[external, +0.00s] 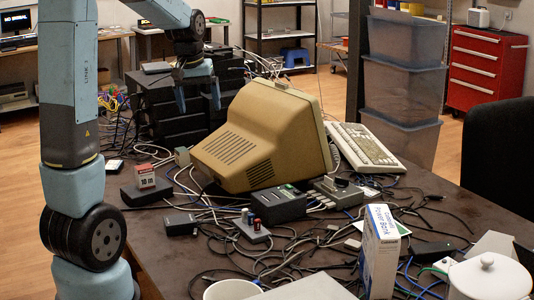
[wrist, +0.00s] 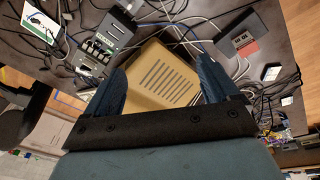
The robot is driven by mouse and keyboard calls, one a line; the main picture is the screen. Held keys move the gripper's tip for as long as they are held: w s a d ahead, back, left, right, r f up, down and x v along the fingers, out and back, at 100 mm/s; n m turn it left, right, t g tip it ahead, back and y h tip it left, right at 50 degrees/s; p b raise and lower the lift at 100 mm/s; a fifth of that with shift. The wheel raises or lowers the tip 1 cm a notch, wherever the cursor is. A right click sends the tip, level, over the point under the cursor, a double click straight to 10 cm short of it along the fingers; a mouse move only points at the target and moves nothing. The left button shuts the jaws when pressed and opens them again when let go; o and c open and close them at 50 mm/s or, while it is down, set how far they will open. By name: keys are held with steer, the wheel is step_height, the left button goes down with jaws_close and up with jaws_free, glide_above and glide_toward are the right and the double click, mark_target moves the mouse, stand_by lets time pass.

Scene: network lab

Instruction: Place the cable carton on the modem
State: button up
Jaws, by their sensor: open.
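A small red-and-white carton marked "10 m" (external: 146,176), apparently the cable carton, stands upright on a flat black box (external: 133,197), apparently the modem, at the table's left side. In the wrist view the carton (wrist: 243,44) shows from above on the black box (wrist: 236,25), at upper right, outside the fingers. My gripper (external: 198,94) is open and empty, raised behind the beige monitor and apart from the carton. In the wrist view its blue fingers (wrist: 160,66) are spread, with the monitor's vented housing seen between them.
The beige monitor (external: 264,137) fills the table's middle. Loose cables, a dark switch box (external: 279,204) and small adapters lie around it. A power bank box (external: 380,255) and a white lidded pot (external: 489,277) stand at the front right. Black stacked equipment (external: 180,115) stands behind.

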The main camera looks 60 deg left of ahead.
steer(key=s+d+r+m+t, duration=0.1)
steer(key=s+d+r+m, duration=0.15)
steer(key=d, duration=0.55)
steer(key=s+d+r+m+t, duration=0.1)
steer(key=s+d+r+m, duration=0.15)
steer(key=d, duration=0.65)
steer(key=s+d+m+t, duration=0.1)
steer(key=s+d+m, duration=0.5)
steer(key=s+d, duration=0.4)
steer(key=d, duration=0.3)
steer(key=shift+s+r+t+h, duration=0.3)
steer(key=shift+s+h, duration=0.1)
